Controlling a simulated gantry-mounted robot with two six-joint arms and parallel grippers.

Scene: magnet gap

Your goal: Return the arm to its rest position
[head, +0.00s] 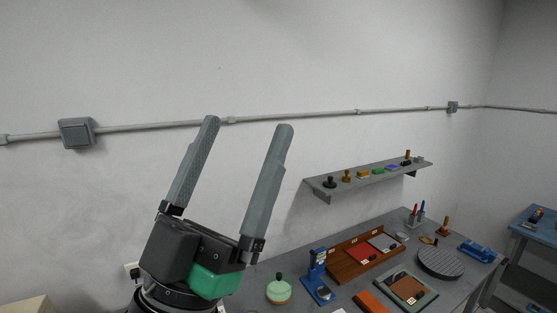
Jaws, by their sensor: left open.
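My left gripper (246,128) stands upright in the left middle of the head view, its two long grey fingers pointing up and spread apart. The gripper appears in front of the wall, left of the items on the grey workbench (466,270). My right gripper is not in view.
The bench holds a green-lidded round pot (279,289), a blue stand (317,277), a brown divided tray (345,268) and a dark ribbed disc (441,263). A wall shelf (322,193) carries small items. A blue table (536,231) stands at far right.

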